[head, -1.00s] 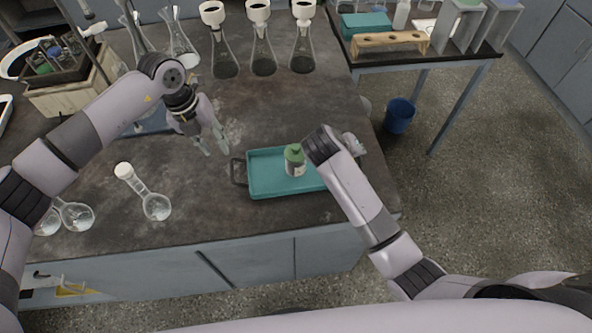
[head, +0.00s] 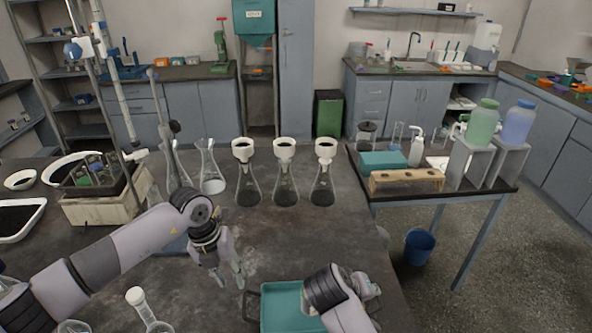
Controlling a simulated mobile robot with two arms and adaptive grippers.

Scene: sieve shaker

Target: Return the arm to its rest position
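My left arm (head: 120,253) reaches in from the left over the dark bench. My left gripper (head: 230,282) points down, with its fingers apart and nothing between them. It is just left of the teal tray (head: 283,308). My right arm (head: 335,300) comes up from the bottom and covers the tray's right side. My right gripper (head: 368,284) shows only in part beyond its wrist, so its fingers cannot be made out.
Three flasks with white funnels (head: 284,182) stand behind the grippers. A clear flask (head: 211,170) and a wooden box (head: 105,205) are at the left. A side table (head: 400,192) with a wooden rack (head: 406,181) stands right.

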